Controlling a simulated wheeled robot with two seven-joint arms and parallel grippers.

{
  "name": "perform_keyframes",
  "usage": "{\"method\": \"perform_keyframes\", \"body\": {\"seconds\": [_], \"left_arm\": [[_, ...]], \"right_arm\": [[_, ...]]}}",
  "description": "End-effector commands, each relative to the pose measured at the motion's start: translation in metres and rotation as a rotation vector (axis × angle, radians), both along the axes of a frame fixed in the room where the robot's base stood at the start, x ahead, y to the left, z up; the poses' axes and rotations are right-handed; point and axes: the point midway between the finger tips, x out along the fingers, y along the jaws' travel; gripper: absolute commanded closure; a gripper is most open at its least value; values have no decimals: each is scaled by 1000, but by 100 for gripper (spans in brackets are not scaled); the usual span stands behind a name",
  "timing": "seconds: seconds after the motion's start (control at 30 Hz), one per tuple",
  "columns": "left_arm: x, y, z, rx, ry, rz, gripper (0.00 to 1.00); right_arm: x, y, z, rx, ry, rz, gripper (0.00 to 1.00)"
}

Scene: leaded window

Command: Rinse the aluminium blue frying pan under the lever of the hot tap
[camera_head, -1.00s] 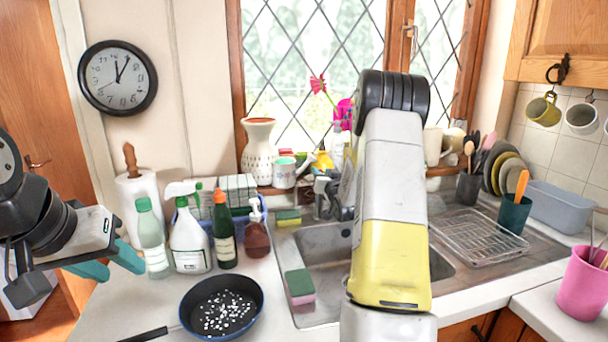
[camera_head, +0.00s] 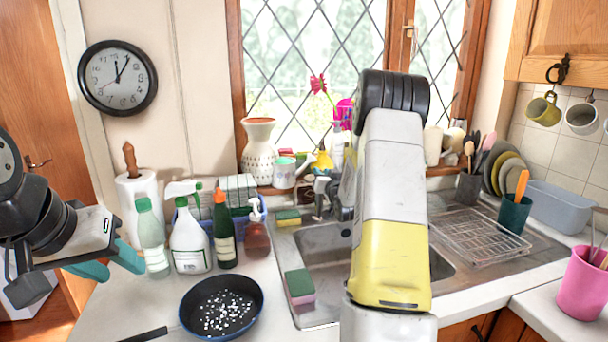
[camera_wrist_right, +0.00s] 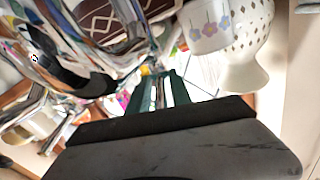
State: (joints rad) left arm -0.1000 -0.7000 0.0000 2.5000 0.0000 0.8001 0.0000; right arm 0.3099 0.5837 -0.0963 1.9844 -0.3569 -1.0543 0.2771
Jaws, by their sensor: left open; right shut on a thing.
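The blue frying pan (camera_head: 221,308) lies on the counter left of the sink, with white specks across its dark inside. Its black handle points to the lower left. The metal tap (camera_head: 325,192) stands behind the sink (camera_head: 330,240), partly covered by my right arm. My left gripper (camera_head: 122,264) is open and empty, left of the bottles and apart from the pan. My right gripper is hidden behind its own arm in the head view. In the right wrist view its teal fingers (camera_wrist_right: 160,92) are shut on a thin metallic piece, seemingly a tap lever; the exact contact is unclear.
A green bottle (camera_head: 151,240), a spray bottle (camera_head: 189,240), a dark bottle (camera_head: 223,232) and a soap pump (camera_head: 255,236) stand behind the pan. A sponge (camera_head: 299,286) lies on the sink's left edge. A wire rack (camera_head: 480,238) is on the right drainer.

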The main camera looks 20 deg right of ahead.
Motion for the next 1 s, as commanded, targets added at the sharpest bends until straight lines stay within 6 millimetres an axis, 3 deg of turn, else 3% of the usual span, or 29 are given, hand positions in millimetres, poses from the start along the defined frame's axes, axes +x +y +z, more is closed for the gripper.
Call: {"method": "perform_keyframes", "body": {"seconds": [0.67, 1.0], "left_arm": [[0, 0, 0, 0, 0, 0, 58], [0, 0, 0, 0, 0, 0, 58]], "right_arm": [[0, 3, 0, 2, 0, 8, 100], [1, -5, 0, 1, -2, 179, 100]]}}
